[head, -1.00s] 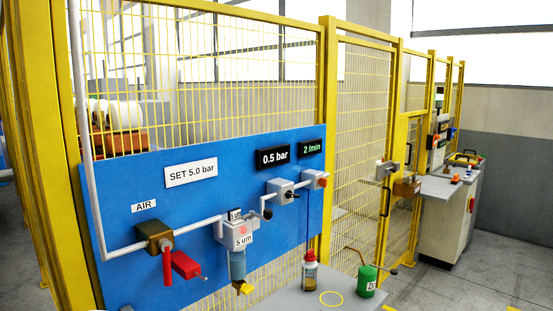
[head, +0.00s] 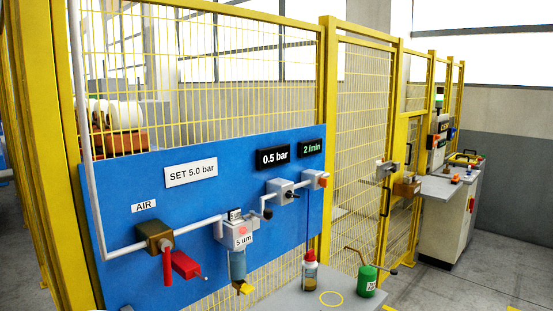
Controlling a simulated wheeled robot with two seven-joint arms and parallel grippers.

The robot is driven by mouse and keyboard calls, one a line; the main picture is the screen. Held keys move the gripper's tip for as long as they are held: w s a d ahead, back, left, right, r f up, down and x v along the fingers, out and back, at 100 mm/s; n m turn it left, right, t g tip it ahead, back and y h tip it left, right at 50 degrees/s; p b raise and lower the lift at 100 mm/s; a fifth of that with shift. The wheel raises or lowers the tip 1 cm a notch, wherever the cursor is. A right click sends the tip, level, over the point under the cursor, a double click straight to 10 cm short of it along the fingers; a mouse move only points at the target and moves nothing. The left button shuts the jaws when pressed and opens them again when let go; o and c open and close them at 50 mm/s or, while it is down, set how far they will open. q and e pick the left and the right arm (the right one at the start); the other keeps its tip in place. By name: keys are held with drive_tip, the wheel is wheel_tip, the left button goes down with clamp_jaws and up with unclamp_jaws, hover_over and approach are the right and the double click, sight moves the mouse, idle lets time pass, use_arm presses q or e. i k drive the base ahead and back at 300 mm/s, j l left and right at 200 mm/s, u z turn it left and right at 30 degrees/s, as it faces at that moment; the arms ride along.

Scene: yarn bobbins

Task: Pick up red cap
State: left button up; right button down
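A small bottle (head: 309,275) with amber content and a white label stands upright on the grey table. Its top shows a red cap (head: 310,256), with a thin dark line rising above it. The cap is small in the head view, so I cannot tell whether it is screwed on or only resting there. Neither of my grippers is in view.
A green can (head: 366,281) with a long spout stands on the grey table (head: 290,298), right of a yellow ring mark (head: 331,298). Behind is a blue panel (head: 140,190) with pipes, a red-handled valve (head: 185,264) and a filter (head: 237,262), on a yellow mesh fence.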

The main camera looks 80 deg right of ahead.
sight(309, 257)
drive_tip(key=z, duration=2.9)
drive_tip(key=i+l, duration=0.25)
drive_tip(key=i, duration=0.2)
drive_tip(key=i+l+z, duration=0.1)
drive_tip(key=i+l, duration=0.15)
drive_tip(key=i, duration=0.2)
drive_tip(key=i+l, duration=0.2)
drive_tip(key=i, duration=0.2)
drive_tip(key=i+l, duration=0.25)
drive_tip(key=i, duration=0.2)
drive_tip(key=i+l+z, duration=0.1)
drive_tip(key=i, duration=0.35)
drive_tip(key=i+l, duration=0.25)
drive_tip(key=i, duration=0.2)
